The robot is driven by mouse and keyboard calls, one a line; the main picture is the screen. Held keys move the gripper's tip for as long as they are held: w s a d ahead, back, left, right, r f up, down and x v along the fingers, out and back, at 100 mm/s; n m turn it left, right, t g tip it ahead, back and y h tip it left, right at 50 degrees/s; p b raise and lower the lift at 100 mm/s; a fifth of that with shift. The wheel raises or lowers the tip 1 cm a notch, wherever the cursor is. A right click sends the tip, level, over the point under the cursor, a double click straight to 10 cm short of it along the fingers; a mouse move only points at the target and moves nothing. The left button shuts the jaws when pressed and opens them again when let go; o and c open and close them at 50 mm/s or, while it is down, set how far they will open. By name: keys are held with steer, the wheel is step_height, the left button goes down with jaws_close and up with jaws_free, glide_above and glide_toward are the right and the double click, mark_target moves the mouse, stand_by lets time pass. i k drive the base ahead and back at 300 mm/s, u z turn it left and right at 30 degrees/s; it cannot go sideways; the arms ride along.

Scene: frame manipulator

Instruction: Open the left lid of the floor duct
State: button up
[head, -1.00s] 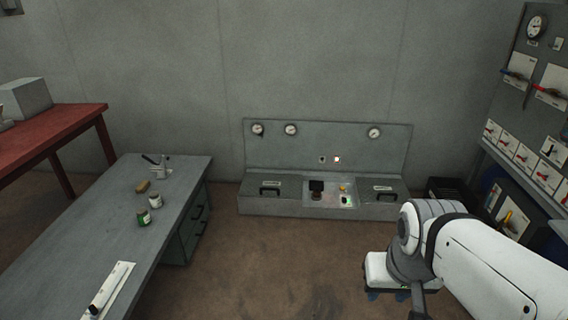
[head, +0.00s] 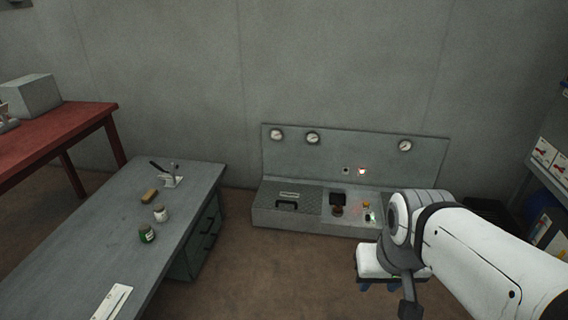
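The floor duct (head: 265,216) is a low grey box on the floor against the back wall. Its left lid (head: 309,201) lies flat and closed, with a dark handle (head: 287,205) near its front and a pale label behind it. The duct's right end is hidden behind my arm. My gripper (head: 378,287) is at the lower right, in front of and to the right of the left lid, well apart from it. Only its bluish tips show under the white wrist, so its opening is unclear.
Shelving (head: 545,190) stands at the right edge. Brown floor (head: 260,270) is clear before the duct.

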mark_target(297, 198)
steer(key=u, duration=0.2)
steer(key=i, duration=2.9)
steer(key=z, duration=0.35)
